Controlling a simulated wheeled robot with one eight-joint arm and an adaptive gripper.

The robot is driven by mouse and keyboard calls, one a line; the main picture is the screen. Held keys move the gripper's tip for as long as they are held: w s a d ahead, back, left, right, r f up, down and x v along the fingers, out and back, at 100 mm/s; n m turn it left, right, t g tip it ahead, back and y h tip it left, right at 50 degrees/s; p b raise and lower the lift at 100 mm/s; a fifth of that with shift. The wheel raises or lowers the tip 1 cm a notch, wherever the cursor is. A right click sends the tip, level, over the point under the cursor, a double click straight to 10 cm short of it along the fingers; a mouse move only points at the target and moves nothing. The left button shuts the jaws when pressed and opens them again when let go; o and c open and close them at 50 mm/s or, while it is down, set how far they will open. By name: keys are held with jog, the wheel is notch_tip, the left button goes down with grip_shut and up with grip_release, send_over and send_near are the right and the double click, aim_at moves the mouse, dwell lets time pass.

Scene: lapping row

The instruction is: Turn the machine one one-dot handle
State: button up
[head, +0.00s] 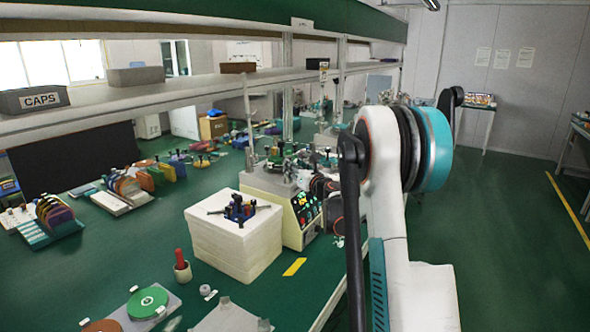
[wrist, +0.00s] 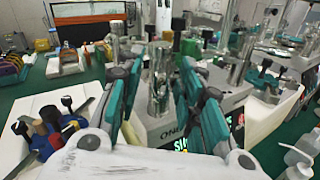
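The cream machine (head: 292,216) stands on the green bench in the head view, with colored buttons and knobs on its sloped panel (head: 306,207). Dark-knobbed handles show around the machine top, but I cannot make out dots on any handle.
A white block stack (head: 230,240) with a blue fixture (head: 239,208) stands left of the machine. A shelf (head: 180,88) runs above. White bottles (wrist: 298,165) stand right in the wrist view.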

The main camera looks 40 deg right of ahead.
grip_shut()
jog(key=shift+a+h, duration=0.15)
jog(key=shift+h, duration=0.15)
jog(key=shift+w+a+m+g+h+p, duration=0.25)
jog(key=shift+w+a+m+g+h, duration=0.4)
jog(key=shift+m+g+h, duration=1.45)
jog(key=shift+w+a+m+g+h+p, duration=0.2)
jog(key=shift+w+a+m+g+h, duration=0.4)
jog(key=shift+m+g+h, duration=1.5)
jog(key=shift+w+a+m+g+h+p, duration=0.35)
jog(key=shift+a+m+g+h, duration=0.65)
jog(key=shift+m+h, duration=1.25)
jog(key=shift+d+n+g+h, duration=0.2)
jog(key=shift+n+g+h, duration=0.15)
jog(key=shift+h, duration=0.1)
grip_release()
jog(key=shift+w+f, duration=0.1)
